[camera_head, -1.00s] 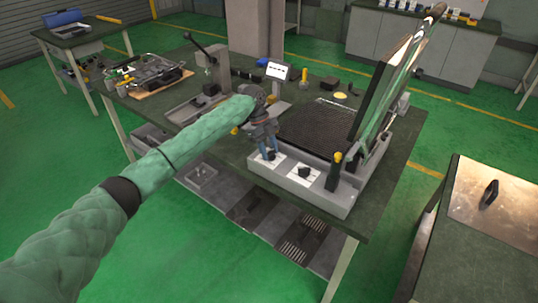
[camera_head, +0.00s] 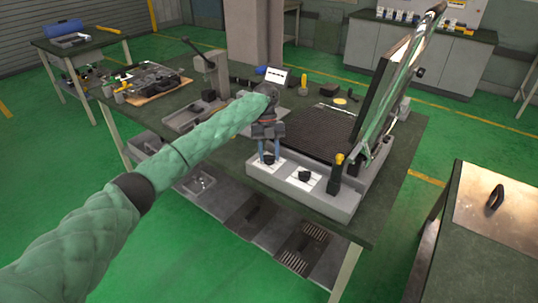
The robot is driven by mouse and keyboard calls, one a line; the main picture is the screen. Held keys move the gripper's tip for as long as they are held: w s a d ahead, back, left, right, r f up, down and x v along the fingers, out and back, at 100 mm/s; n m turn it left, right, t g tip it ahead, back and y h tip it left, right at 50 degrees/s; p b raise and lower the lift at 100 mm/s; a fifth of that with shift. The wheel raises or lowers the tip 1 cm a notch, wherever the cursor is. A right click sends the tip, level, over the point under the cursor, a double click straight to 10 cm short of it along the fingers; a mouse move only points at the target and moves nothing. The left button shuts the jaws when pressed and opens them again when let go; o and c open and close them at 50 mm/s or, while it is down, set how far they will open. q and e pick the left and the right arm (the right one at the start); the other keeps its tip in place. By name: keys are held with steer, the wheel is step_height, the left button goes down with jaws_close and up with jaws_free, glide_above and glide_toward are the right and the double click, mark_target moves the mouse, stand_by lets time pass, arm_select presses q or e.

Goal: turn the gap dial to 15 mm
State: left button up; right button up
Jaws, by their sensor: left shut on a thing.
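The press-like machine has a light grey front panel (camera_head: 325,197) with two black dials on white plates. My left gripper (camera_head: 269,159) points down at the left plate (camera_head: 258,168), its blue fingers shut on the black left dial (camera_head: 269,159). The fingers partly hide that dial, and its scale is too small to read. The right dial (camera_head: 305,176) stands free on its own white plate. I cannot tell from the labels which dial is the gap dial. My right gripper is not in view.
A raised lid (camera_head: 378,85) stands open over the dark ribbed bed (camera_head: 318,132). A dark lever with a yellow top (camera_head: 337,172) rises right of the dials. A small screen (camera_head: 277,76) stands behind my left gripper. A side table (camera_head: 500,210) is at the right.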

arm_select(q)
steer(key=shift+w+r, duration=0.1)
steer(key=shift+r, duration=0.05)
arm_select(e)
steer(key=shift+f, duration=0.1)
arm_select(q)
steer(key=o, duration=1)
steer(key=b+v, duration=0.1)
steer(key=v, duration=0.5)
steer(key=shift+v, duration=0.8)
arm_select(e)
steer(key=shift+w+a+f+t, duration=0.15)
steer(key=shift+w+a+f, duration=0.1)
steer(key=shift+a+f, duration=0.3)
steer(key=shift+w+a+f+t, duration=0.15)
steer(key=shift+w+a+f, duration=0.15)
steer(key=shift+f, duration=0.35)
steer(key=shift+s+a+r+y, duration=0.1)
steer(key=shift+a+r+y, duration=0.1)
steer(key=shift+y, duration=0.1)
